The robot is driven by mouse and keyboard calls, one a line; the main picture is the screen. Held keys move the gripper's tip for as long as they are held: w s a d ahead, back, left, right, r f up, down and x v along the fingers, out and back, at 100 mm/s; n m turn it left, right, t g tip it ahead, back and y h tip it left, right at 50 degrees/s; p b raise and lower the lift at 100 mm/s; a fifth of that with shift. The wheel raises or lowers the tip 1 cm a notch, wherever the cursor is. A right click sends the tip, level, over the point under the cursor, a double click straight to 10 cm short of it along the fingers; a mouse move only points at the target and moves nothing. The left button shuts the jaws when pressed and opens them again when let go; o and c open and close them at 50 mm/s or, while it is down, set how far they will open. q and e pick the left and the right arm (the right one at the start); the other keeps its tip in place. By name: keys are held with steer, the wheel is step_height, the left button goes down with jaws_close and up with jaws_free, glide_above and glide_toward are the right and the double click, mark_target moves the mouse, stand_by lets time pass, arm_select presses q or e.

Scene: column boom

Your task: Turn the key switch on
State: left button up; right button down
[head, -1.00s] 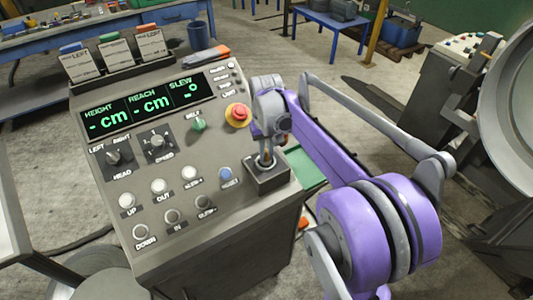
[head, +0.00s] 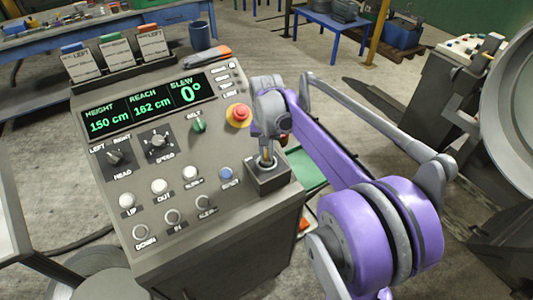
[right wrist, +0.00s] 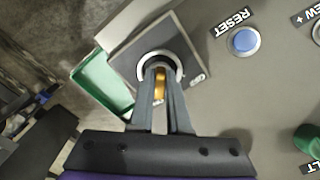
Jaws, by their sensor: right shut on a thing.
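The key switch (head: 266,178) sits on a raised square box at the lower right corner of the grey control console (head: 225,255). In the right wrist view its round silver collar (right wrist: 178,66) shows. My right gripper (head: 266,156) points down onto the switch and is shut on the key. A brass-coloured part of the key (right wrist: 160,85) shows between the fingers in the right wrist view. The display (head: 148,106) is lit green and reads height 150 cm, reach 162 cm, slew 0°. My left gripper is not in view.
A red emergency stop button (head: 239,115) stands just left of my right gripper. A green belt knob (head: 198,125), a blue reset button (head: 226,174) and several white buttons share the panel. A green tray (right wrist: 100,83) lies beside the switch box.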

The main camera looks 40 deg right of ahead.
mark_target(266, 153)
steer(key=c, duration=0.9)
jaws_free()
step_height(266, 153, up, 11)
steer(key=shift+f+p, duration=0.1)
steer(key=shift+p, duration=0.2)
steer(key=s+a+f+n+t, duration=0.2)
steer(key=s+a+f+n, duration=0.1)
steer(key=s+a+f, duration=0.2)
steer(key=s+a+f+n+t, duration=0.1)
steer(key=s+a+f+n, duration=0.2)
steer(key=s+a+f, duration=0.2)
steer(key=s+a+f+n+t, duration=0.2)
steer(key=s+a+f+n, duration=0.1)
steer(key=s+a+f, duration=0.2)
steer(key=shift+s+a+f+t, duration=0.15)
steer(key=shift+s+a+f, duration=0.05)
steer(key=shift+a, duration=0.35)
steer(key=shift+s+a+f+t, duration=0.15)
steer(key=shift+a+f, duration=0.05)
steer(key=shift+a, duration=0.35)
